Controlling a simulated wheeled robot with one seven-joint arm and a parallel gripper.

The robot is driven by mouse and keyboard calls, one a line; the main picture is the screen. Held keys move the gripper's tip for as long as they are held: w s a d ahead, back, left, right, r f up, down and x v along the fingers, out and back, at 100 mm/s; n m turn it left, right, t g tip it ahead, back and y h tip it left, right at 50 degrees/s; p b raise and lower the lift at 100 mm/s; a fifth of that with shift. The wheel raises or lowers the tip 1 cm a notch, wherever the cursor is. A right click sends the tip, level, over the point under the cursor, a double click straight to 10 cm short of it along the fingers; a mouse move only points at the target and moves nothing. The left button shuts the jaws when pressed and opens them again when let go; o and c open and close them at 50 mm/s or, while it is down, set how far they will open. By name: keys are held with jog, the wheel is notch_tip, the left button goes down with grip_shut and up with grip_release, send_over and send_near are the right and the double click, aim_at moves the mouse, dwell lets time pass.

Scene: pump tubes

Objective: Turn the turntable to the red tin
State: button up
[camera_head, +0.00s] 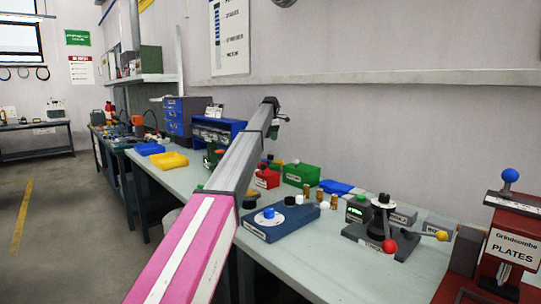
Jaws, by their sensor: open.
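My arm reaches up and away across the middle of the view. My gripper (275,112) is at its far end, small in the picture, in front of the wall above the bench, with nothing seen in it. A blue box (285,223) on the bench bears a round white dial with a blue knob; I cannot tell whether this is the turntable. Right of it is a dark device (383,231) with a central post and arms ending in red and yellow balls. A red bin (267,179) is behind the blue box. I cannot make out a red tin for certain.
A green bin (302,174) and small brass cylinders (334,200) stand along the back of the bench (312,258). A red Grindcombe Plates machine (508,248) is at the right. A yellow tray (169,160) lies at the left. The bench's front strip is clear.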

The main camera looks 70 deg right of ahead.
notch_tip(320, 180, down, 11)
jog(key=m, duration=1.7)
jog(key=shift+r, duration=0.1)
grip_shut()
